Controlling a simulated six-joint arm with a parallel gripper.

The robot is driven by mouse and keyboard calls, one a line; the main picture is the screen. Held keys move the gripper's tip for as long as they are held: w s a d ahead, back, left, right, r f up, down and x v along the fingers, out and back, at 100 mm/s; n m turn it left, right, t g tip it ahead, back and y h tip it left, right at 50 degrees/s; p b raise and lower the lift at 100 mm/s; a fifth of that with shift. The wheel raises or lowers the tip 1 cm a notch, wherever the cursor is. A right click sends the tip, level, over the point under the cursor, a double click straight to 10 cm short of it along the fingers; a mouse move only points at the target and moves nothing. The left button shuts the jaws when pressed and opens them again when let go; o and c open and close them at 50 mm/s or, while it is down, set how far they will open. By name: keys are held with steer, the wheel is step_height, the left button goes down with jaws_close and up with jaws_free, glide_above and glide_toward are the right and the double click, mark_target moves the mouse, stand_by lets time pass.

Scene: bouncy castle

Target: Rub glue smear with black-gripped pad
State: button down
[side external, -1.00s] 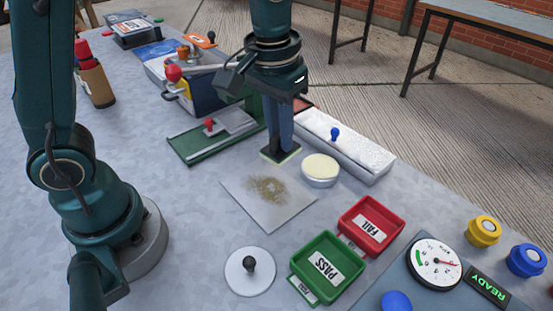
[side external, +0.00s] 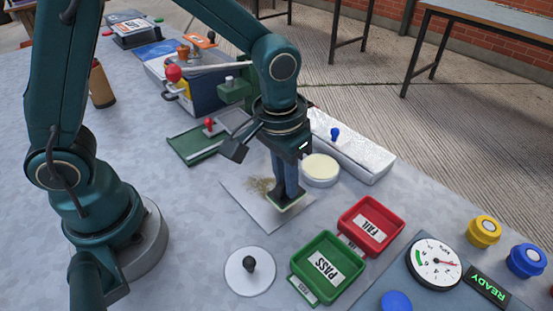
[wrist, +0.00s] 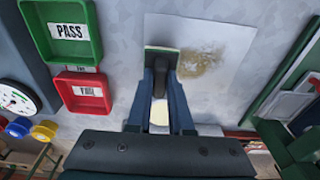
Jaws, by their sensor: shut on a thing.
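My gripper (side external: 286,188) is shut on the black grip of a small flat pad (side external: 287,205) with a pale edge. In the wrist view the gripper (wrist: 161,72) holds the pad (wrist: 161,48) by its dark top. The pad is over the pale square sheet (side external: 248,203), near its right edge. I cannot tell if it touches the sheet. The brownish glue smear (side external: 260,186) is on the sheet, left of the pad and partly hidden by my gripper. In the wrist view the smear (wrist: 202,62) shows just right of the pad, on the sheet (wrist: 220,27).
A round cream-topped tub (side external: 320,169) stands behind the pad. Red FAIL (side external: 385,250) and green PASS (side external: 345,286) trays are to the front right. A white disc with a black knob (side external: 248,283) lies in front. A silvery block (side external: 365,157) lies behind.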

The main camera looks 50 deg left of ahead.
step_height(320, 180, down, 2)
steer(key=shift+f, duration=0.1)
steer(key=shift+a, duration=0.35)
steer(key=shift+a+f, duration=0.15)
steer(key=shift+a, duration=4.7)
steer(key=shift+d, duration=4.65)
steer(key=shift+s+d, duration=0.1)
steer(key=shift+d, duration=0.55)
steer(key=shift+s+a, duration=0.25)
steer(key=shift+a, duration=5.2)
steer(key=shift+d, duration=5.05)
steer(key=shift+w+d+r, duration=0.1)
steer(key=shift+d+r, duration=0.1)
steer(key=shift+r, duration=0.4)
steer(key=shift+d+r, duration=0.15)
steer(key=shift+r, duration=3.35)
